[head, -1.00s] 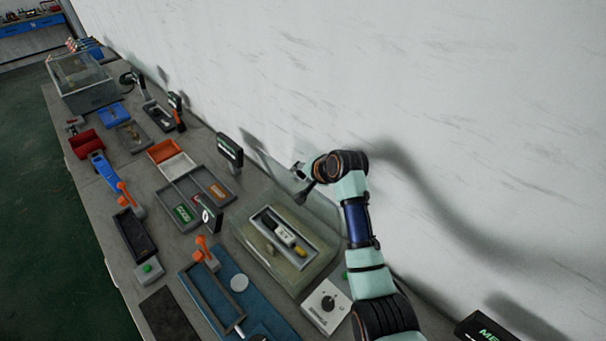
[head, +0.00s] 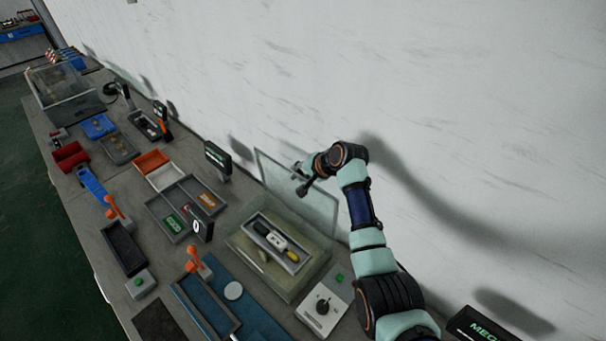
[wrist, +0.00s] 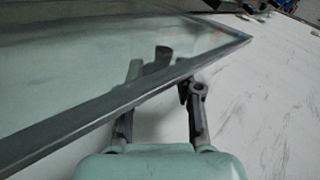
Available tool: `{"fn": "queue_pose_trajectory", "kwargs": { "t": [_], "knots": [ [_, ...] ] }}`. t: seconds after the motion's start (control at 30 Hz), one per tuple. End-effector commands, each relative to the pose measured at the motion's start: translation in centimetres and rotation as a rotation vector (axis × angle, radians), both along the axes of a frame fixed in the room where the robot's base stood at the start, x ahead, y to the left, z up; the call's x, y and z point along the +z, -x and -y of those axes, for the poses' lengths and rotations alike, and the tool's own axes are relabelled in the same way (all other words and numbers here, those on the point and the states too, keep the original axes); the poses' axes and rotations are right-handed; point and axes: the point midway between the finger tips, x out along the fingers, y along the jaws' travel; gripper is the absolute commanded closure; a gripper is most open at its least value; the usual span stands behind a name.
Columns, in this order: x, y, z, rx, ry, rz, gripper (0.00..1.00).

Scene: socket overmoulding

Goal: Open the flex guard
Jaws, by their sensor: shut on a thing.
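The flex guard (head: 306,212) is a clear panel that stands steeply raised at the back of its box (head: 285,285), close to the wall. In the wrist view the guard (wrist: 75,62) shows a grey metal frame running diagonally across the picture. My gripper (head: 299,180) is at the guard's upper edge. In the wrist view my gripper (wrist: 162,88) is shut on the guard, with its fingers at the frame; the exact contact is partly hidden behind the panel and frame. The box beneath is uncovered, with a grey tray (head: 250,238) inside holding a dark, white and yellow part (head: 275,241).
A white control box (head: 322,308) with a dark knob stands right of the guard's box. A small display (head: 217,158) on a stand and grey bins (head: 160,212) are to the left. The wall is close behind the raised guard.

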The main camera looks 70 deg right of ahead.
Motion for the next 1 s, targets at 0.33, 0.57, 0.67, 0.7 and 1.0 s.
{"fn": "queue_pose_trajectory", "kwargs": {
  "t": [0.33, 0.57, 0.67, 0.7, 1.0],
  "knots": [
    [0.1, 0.1, 0.2, -0.002, 0.006, -0.001, 0.54],
    [0.1, 0.0, 0.1, -0.001, 0.005, -0.001, 0.41],
    [0.1, 0.0, 0.1, -0.001, 0.005, -0.001, 0.41],
    [0.1, 0.0, 0.1, -0.001, 0.005, -0.001, 0.41],
    [3.6, 3.2, -1.0, -0.003, 0.010, 0.002, 0.41]
  ]
}}
